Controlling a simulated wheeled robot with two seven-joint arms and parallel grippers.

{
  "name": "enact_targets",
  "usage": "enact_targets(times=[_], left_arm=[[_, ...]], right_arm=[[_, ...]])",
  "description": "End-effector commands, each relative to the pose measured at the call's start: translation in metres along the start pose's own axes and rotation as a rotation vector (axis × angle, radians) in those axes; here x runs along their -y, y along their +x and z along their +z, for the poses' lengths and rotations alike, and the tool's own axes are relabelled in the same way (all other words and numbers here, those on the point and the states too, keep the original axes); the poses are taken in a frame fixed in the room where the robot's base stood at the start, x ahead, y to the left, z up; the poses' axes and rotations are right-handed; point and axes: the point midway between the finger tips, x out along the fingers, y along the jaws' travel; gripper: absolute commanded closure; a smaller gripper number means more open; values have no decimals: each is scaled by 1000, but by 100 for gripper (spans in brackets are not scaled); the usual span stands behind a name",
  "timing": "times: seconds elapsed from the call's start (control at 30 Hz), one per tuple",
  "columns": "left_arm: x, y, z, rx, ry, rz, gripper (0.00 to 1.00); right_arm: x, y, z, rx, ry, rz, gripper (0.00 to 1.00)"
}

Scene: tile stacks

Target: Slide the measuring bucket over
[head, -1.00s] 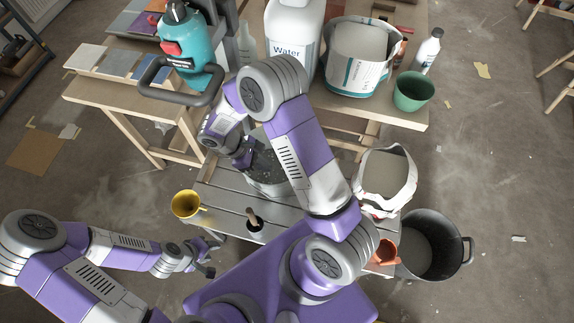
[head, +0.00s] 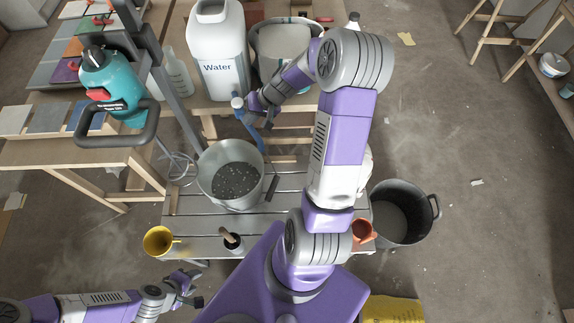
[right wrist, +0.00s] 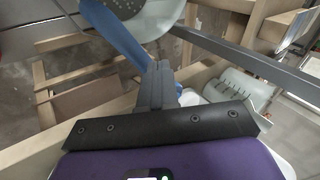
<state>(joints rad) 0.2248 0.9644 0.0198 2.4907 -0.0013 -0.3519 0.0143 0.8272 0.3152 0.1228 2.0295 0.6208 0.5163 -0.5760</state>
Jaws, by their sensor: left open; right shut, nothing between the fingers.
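My right gripper (head: 258,117) is shut and empty, just in front of the bench edge, below and left of that bucket; contact cannot be seen. Its closed fingers also show in the right wrist view (right wrist: 160,85), beside a blue strip (right wrist: 118,32). My left gripper (head: 190,285) is open and empty near the low slatted platform.
A grey bucket of dark mix (head: 225,199) stands on the slatted platform (head: 205,224), near the yellow jug (head: 156,241). A teal mixer (head: 113,85) hangs left. A black tub (head: 393,212) stands on the floor. The floor at right is mostly clear.

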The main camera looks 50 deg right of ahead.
Motion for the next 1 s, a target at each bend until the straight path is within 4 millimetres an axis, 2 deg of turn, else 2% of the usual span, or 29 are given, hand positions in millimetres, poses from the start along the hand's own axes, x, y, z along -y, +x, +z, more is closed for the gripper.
enact_targets(times=[0.07, 0.17, 0.27, 0.4, 0.5, 0.6, 0.77, 0.87, 1.0], left_arm=[[1, 2, 0, 0, 0, 0, 57], [4, 10, 0, 0, 0, 0, 57], [7, 18, -1, 0, 0, 0, 57], [11, 29, -1, 0, 0, 0, 57], [13, 35, -2, 0, 0, 0, 57], [14, 38, -2, 0, 0, 0, 57], [15, 40, -2, 0, 0, 0, 57], [16, 43, -2, 0, 0, 0, 57], [18, 50, -2, 0, 0, 0, 57]], right_arm=[[-26, -12, -10, -59, 125, 8, 100], [-64, 2, 6, 13, 347, -3, 100], [-102, 10, 23, 79, 602, -9, 100], [-160, 18, 56, 183, 1009, -10, 100], [-192, 20, 78, 249, 1270, -8, 100], [-209, 19, 93, 292, 1440, -5, 100], [-216, 22, 102, 320, 1532, -2, 100], [-214, 33, 104, 321, 1533, -3, 100], [-209, 58, 110, 322, 1531, -2, 100]])
